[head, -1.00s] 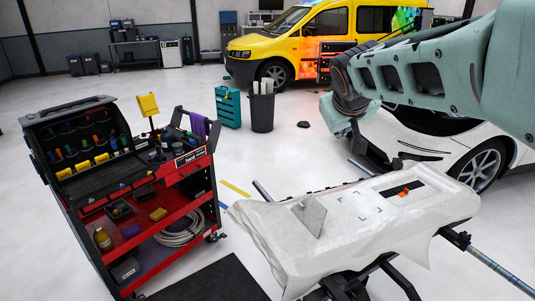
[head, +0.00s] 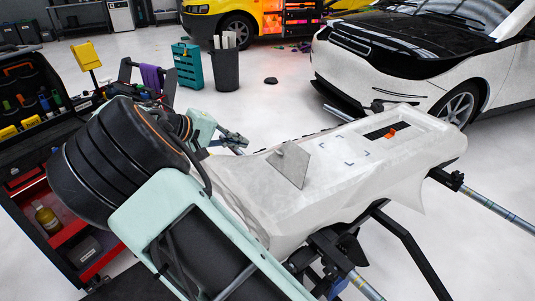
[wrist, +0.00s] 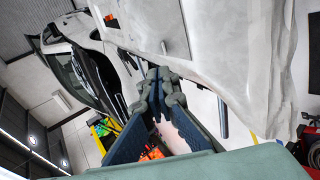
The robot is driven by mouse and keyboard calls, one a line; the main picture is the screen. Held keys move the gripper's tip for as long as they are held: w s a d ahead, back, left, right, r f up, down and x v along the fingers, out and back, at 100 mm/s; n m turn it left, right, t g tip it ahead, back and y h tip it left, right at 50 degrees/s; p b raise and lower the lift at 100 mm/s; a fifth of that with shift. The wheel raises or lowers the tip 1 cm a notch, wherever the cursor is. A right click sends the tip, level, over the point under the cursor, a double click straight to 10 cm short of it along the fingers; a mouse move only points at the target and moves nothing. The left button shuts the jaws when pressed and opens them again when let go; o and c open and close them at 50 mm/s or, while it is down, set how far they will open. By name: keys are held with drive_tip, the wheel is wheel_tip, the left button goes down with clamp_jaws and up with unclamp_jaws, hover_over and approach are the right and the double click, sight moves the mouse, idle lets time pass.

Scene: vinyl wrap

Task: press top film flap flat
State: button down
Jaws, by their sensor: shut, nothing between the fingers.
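The white film-covered panel (head: 400,165) lies on a stand in the head view, its film edges hanging loose at the sides. The top film flap (head: 292,164) is a grey, roughly triangular piece standing up from the panel's left part. My gripper (head: 236,140) is beyond the panel's left end, apart from the flap, partly hidden by my arm. In the wrist view my gripper (wrist: 159,76) has its fingertips together with nothing held.
An orange piece (head: 390,133) lies on a black patch at the panel's far end. A tool cart (head: 62,232) stands at left. A dark bin (head: 225,70) and teal crate (head: 187,65) stand behind. A white car (head: 415,55) is at back right.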

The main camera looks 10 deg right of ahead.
drive_tip(key=f, duration=0.2)
drive_tip(key=b, duration=0.1)
approach(279, 151)
drive_tip(key=shift+h, duration=0.3)
drive_tip(key=x, duration=0.5)
drive_tip(key=shift+s+f, duration=0.1)
drive_tip(key=shift+f, duration=0.3)
drive_tip(key=shift+r, duration=0.1)
drive_tip(key=shift+d+r, duration=0.1)
drive_tip(key=shift+d+p, duration=0.1)
drive_tip(key=shift+p, duration=0.3)
